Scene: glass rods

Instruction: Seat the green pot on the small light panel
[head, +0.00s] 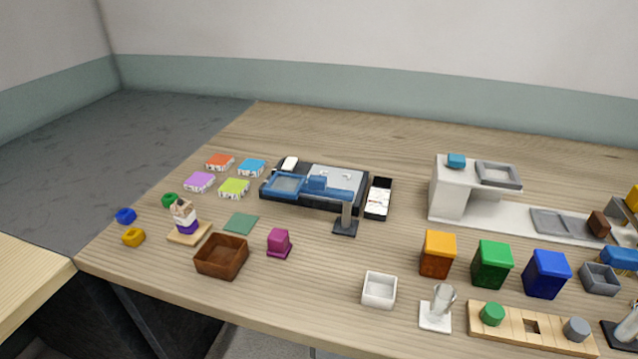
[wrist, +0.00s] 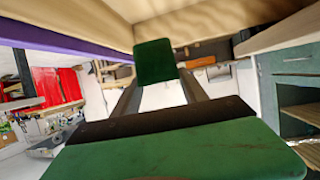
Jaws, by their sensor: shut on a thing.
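In the wrist view my gripper (wrist: 160,88) points away from the camera, its two grey fingers close together. A dark green block-like piece (wrist: 155,60) sits at the fingertips; I cannot tell for sure that it is the green pot. My gripper does not show in the head view. There, a dark green pot-like container (head: 491,264) stands upright between an orange and a blue one. A small light wooden panel (head: 175,239) lies at the left under a figurine. A longer light wooden panel (head: 558,331) at the front right bears a green round piece and a grey one.
A brown box (head: 221,257), a magenta block (head: 279,242) and a white tray (head: 379,291) stand near the front edge. A glass piece on a white base (head: 435,317) is left of the longer panel.

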